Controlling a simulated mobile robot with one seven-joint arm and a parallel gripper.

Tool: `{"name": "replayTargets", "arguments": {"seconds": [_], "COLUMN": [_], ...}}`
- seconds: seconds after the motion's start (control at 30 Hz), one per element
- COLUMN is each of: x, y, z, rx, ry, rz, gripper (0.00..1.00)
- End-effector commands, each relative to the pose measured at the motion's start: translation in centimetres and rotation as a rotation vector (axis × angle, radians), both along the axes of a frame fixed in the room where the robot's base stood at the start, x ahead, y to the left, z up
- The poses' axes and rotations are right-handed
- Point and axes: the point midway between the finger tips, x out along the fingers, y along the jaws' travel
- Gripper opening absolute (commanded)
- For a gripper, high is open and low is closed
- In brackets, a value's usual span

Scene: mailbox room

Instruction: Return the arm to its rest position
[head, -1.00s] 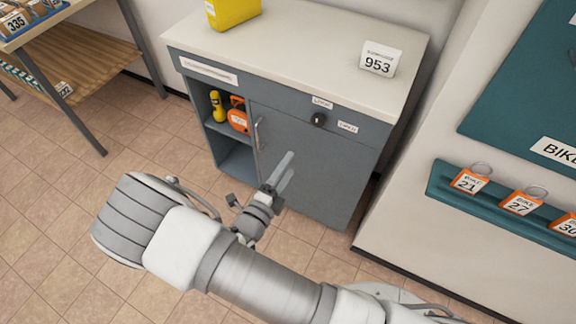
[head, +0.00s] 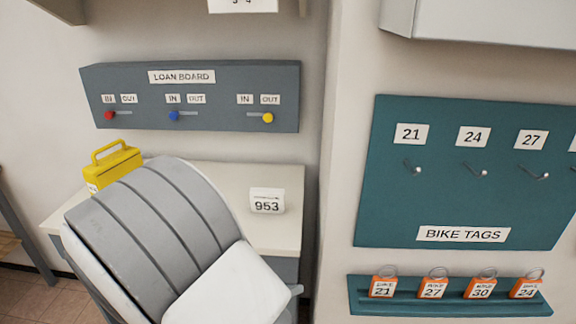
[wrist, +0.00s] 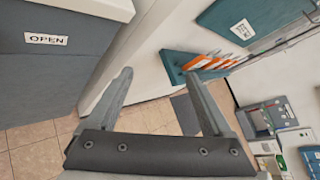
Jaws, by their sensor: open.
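My gripper (wrist: 160,105) shows in the wrist view with its two fingers spread apart and nothing between them. It points past the corner of the cabinet (wrist: 60,70), which bears an OPEN label, toward the wall and floor. In the head view my arm is folded up large in front of the cabinet (head: 285,225), and the gripper itself is out of that view. The arm hides much of the cabinet front.
A yellow box (head: 118,168) and a 953 card (head: 267,202) stand on the cabinet top. The loan board (head: 200,105) hangs above. At right are the bike tags board (head: 455,195) and a teal ledge (head: 420,305) with several orange tags, also near the fingers in the wrist view.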

Motion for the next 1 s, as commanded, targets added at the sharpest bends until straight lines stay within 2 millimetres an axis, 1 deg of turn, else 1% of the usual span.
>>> {"name": "replayTargets", "arguments": {"seconds": [0.03,0.1,0.3,0.4,0.6,0.7,0.8,1.0], "x": [-0.1,-0.5,-2.3,-3.4,-5.8,-7.1,-8.3,-10.5], "y": [-1.5,-3.4,-7.8,-9.6,-12.4,-13.4,-14.3,-15.4], "z": [1.3,2.6,5.9,7.5,10.6,12.1,13.6,16.7], "rx": [0.082,0.19,0.488,0.629,0.898,1.027,1.153,1.403], "ry": [-0.028,-0.07,-0.209,-0.29,-0.47,-0.567,-0.671,-0.885], "rz": [-0.087,-0.211,-0.557,-0.732,-1.074,-1.241,-1.406,-1.72], "gripper": [0.85,0.85,0.85,0.85,0.85,0.85,0.85,0.85]}}
